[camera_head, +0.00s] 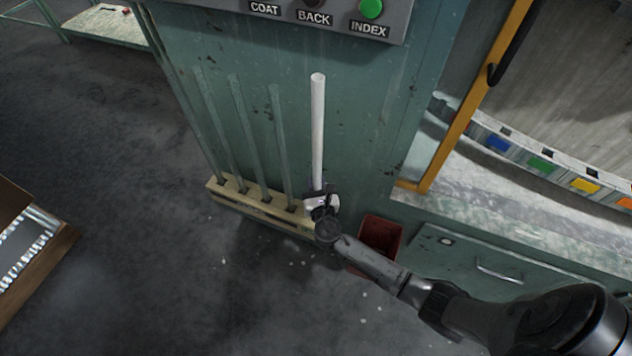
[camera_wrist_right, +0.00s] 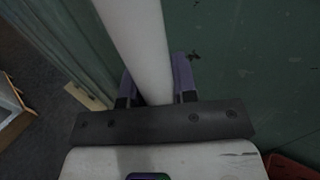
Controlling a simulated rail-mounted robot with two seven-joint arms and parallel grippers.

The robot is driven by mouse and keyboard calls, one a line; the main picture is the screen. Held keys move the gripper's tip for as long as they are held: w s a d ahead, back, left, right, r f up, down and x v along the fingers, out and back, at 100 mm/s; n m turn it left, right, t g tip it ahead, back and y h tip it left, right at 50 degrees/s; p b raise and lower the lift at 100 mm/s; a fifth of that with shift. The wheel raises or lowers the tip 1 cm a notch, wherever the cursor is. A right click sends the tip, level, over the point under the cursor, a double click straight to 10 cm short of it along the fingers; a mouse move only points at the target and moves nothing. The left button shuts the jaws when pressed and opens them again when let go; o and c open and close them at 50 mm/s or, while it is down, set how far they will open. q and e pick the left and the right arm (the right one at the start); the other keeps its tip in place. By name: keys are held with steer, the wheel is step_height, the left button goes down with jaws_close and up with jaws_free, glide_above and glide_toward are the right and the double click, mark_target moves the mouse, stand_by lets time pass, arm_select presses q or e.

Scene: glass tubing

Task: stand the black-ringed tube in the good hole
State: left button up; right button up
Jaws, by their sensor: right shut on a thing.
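My right gripper (camera_head: 320,203) is shut on a long white tube (camera_head: 318,130), which stands about upright in front of the green machine panel. In the right wrist view the tube (camera_wrist_right: 138,45) runs between the two fingers (camera_wrist_right: 156,85). No black ring shows on the part in view, and its lower end is hidden by the gripper. A pale wooden rack (camera_head: 262,216) lies along the foot of the panel, with the gripper over its right end. I cannot tell whether the tube is in a hole. My left gripper is not in view.
Several thin greenish tubes (camera_head: 250,135) stand in the rack left of the held tube. A red bin (camera_head: 381,234) is right of the gripper. A yellow post (camera_head: 475,95) stands further right. A wooden box of glass pieces (camera_head: 45,265) is at far left.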

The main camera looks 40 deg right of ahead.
step_height(320, 180, down, 5)
steer(key=b, duration=0.3)
steer(key=shift+r, duration=0.2)
stand_by(0.4)
stand_by(0.4)
steer(key=o, duration=1)
steer(key=shift+f, duration=0.1)
steer(key=shift+o, duration=0.2)
